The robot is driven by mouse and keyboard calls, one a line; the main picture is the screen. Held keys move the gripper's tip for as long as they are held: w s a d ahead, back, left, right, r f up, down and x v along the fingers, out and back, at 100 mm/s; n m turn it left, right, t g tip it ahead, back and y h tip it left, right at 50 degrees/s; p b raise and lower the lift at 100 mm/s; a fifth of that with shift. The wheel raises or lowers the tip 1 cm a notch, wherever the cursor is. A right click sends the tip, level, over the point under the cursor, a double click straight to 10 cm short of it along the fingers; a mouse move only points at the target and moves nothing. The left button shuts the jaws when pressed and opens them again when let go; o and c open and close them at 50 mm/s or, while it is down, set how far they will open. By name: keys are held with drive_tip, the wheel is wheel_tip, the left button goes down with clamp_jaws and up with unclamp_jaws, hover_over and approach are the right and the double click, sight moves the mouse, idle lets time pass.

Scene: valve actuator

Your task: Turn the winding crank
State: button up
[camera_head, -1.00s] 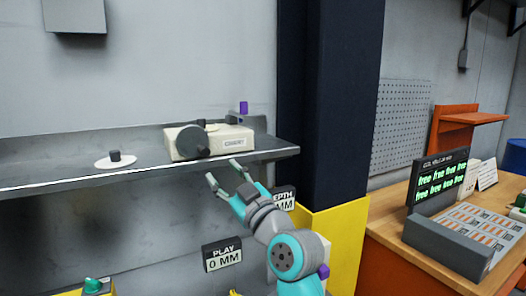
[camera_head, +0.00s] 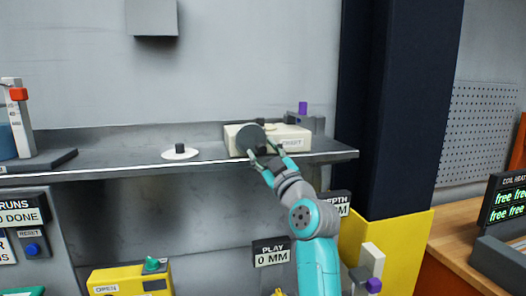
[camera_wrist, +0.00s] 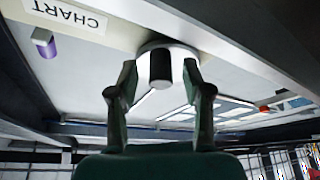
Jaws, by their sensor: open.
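A cream box labelled CHART (camera_head: 290,137) stands on the grey shelf. At its left front is a dark round disc (camera_head: 250,137), which looks like the winding crank. My gripper (camera_head: 263,156) is open just below and in front of this disc. In the wrist view, my gripper (camera_wrist: 160,82) has its two fingers on either side of a short black cylinder (camera_wrist: 160,70) with a pale round collar behind it. This looks like the crank's handle. I cannot tell whether the fingers touch it. The CHART label (camera_wrist: 70,14) appears upside down there.
The shelf (camera_head: 110,160) runs along the wall, with a white disc and black knob (camera_head: 180,150) left of the box. A dark column (camera_head: 395,110) rises on the right. A PLAY 0 MM sign (camera_head: 271,252) and yellow box (camera_head: 130,279) are below.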

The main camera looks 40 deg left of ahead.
drive_tip(key=shift+w+a+r, duration=0.1)
drive_tip(key=shift+a+r, duration=0.05)
drive_tip(key=shift+a, duration=0.15)
clamp_jaws()
drive_tip(key=shift+a+m, duration=0.1)
drive_tip(key=shift+m, duration=0.2)
